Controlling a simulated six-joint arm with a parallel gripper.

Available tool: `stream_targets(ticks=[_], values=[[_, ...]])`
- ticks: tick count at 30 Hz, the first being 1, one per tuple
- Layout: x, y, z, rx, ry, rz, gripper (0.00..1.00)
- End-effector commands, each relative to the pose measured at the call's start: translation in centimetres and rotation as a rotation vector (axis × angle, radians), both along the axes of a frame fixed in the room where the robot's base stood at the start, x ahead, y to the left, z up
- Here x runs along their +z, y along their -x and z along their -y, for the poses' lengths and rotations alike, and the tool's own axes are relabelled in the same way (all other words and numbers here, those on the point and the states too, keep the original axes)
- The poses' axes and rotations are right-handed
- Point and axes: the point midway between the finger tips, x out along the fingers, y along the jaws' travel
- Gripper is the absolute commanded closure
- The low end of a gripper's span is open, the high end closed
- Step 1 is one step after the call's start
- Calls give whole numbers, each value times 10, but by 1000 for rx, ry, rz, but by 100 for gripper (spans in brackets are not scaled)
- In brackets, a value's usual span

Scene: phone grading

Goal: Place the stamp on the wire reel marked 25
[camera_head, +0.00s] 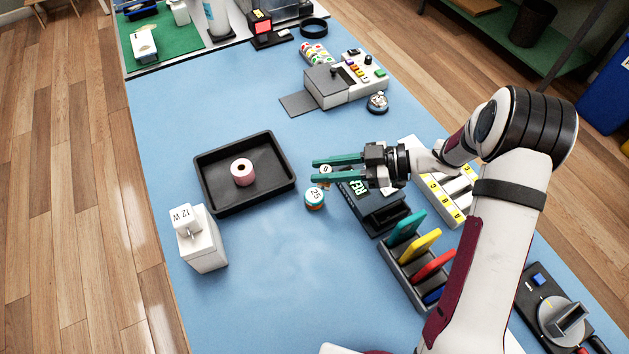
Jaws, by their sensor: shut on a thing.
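The wire reel marked 25 (315,198) stands upright on the blue table, with a white top and a teal and orange side. My gripper (313,170) is just above and behind it in the picture, its two teal fingers pointing left. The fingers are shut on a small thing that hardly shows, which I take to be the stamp. A small round white top marked with a 0 (326,169) shows in the gap between the fingers. A finger hides part of it, and I cannot tell whether it is held or stands below.
A black tray (209,204) with a pink roll (242,171) lies to the left. A white box (205,247) bears a 12 W block (184,220). A black lettered box (384,218) and a slotted holder (393,268) stand right. The front middle is clear.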

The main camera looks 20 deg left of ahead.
Motion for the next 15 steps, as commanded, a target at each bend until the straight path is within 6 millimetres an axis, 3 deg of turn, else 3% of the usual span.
stream_targets(ticks=[5, 10, 15], values=[[-18, 1, -24, -1, 0, -1, 100], [-50, 0, -25, -3, 0, 0, 100], [-55, 0, -24, -4, 0, 2, 100]])
